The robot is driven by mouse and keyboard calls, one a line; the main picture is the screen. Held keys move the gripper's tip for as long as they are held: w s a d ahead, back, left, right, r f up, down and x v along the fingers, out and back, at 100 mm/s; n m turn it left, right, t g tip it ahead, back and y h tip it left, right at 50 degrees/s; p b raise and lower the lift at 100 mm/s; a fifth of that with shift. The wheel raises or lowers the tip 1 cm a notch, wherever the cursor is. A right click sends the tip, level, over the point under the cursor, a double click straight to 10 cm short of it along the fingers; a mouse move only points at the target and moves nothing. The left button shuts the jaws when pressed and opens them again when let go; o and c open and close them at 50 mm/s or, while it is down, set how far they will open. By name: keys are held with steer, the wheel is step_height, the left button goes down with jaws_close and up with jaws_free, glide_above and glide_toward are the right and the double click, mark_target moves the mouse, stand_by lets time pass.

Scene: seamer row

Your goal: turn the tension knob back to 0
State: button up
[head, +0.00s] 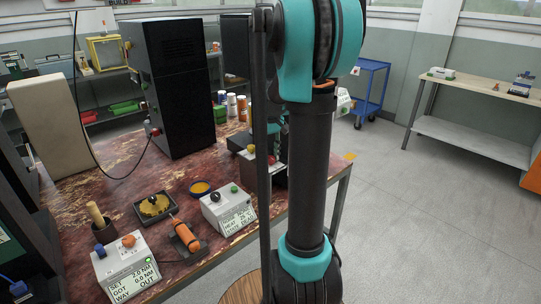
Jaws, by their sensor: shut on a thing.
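No knob I can see is legibly marked as tension. A grey machine (262,170) with a yellow knob (251,149) stands at the table's far right corner, partly behind my arm. Another grey box (128,266) at the front left has an orange knob (128,241) and a display with "SET 2.0 NM", "GOT 0.0 NM" and "WAY OUT". My arm's upright links cover the middle of the view. My gripper's fingertips are hidden behind them.
On the worn red table (95,170) are a tall black cabinet (175,85), an orange-handled tool (185,235), a black tray (152,206) and several cans. A blue cart (371,85) and pale bench (480,95) stand beyond. The grey floor at right is clear.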

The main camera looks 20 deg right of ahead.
mark_target(270, 158)
steer(key=o, duration=1.1)
steer(key=shift+o, duration=0.2)
steer(key=shift+r, duration=0.1)
step_height(270, 158, up, 12)
steer(key=s+a+f+t, duration=0.1)
steer(key=s+a+f, duration=0.2)
steer(key=s+f, duration=0.4)
steer(key=s+a+f+m+t, duration=0.1)
steer(key=s+a+f, duration=0.3)
steer(key=s+f, duration=0.3)
steer(key=s+a+f+t, duration=0.2)
steer(key=s+a+f, duration=0.2)
steer(key=s+f, duration=0.3)
steer(key=shift+s+f, duration=0.2)
steer(key=shift+f, duration=0.3)
